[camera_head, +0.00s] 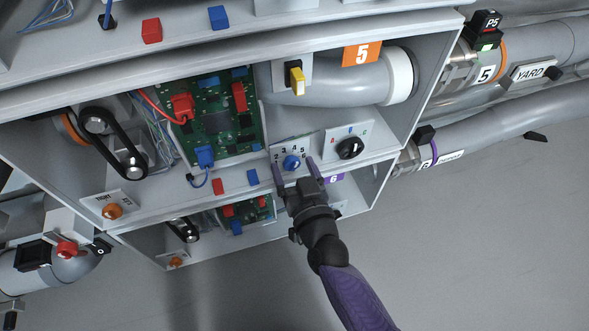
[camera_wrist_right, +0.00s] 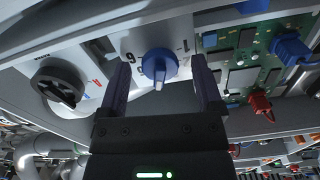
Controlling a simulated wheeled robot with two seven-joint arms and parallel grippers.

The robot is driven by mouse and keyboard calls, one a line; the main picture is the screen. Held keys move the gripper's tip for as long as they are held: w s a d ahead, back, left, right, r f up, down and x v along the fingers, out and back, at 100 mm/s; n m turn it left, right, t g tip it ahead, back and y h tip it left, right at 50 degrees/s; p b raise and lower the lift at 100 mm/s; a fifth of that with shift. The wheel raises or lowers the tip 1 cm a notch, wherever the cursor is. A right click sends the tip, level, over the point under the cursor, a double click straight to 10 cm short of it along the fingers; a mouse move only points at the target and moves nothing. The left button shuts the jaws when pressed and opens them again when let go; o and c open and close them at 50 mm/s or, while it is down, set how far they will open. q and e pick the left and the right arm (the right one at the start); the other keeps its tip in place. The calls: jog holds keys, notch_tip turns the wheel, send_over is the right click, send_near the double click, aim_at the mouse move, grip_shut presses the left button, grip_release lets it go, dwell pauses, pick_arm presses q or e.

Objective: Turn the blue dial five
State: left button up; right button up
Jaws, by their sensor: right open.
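The blue dial (camera_head: 292,162) sits on a white numbered plate on the front ledge of the box marked with an orange 5. My right gripper (camera_head: 294,166) is open, with one finger on each side of the dial. In the right wrist view the blue dial (camera_wrist_right: 159,66) shows between the two spread fingers of my right gripper (camera_wrist_right: 164,88), apart from both. Its pointer faces toward the gripper's palm in that view. The numbers on the plate are partly hidden by the fingers. My left gripper is not in view.
A black A-B-C dial (camera_head: 350,148) sits just right of the blue dial. A green circuit board (camera_head: 222,120) with red and blue plugs is at left. A yellow switch (camera_head: 297,80) stands above. Loose red and blue blocks (camera_head: 253,177) lie on the ledge.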

jog(key=c, duration=0.4)
grip_shut()
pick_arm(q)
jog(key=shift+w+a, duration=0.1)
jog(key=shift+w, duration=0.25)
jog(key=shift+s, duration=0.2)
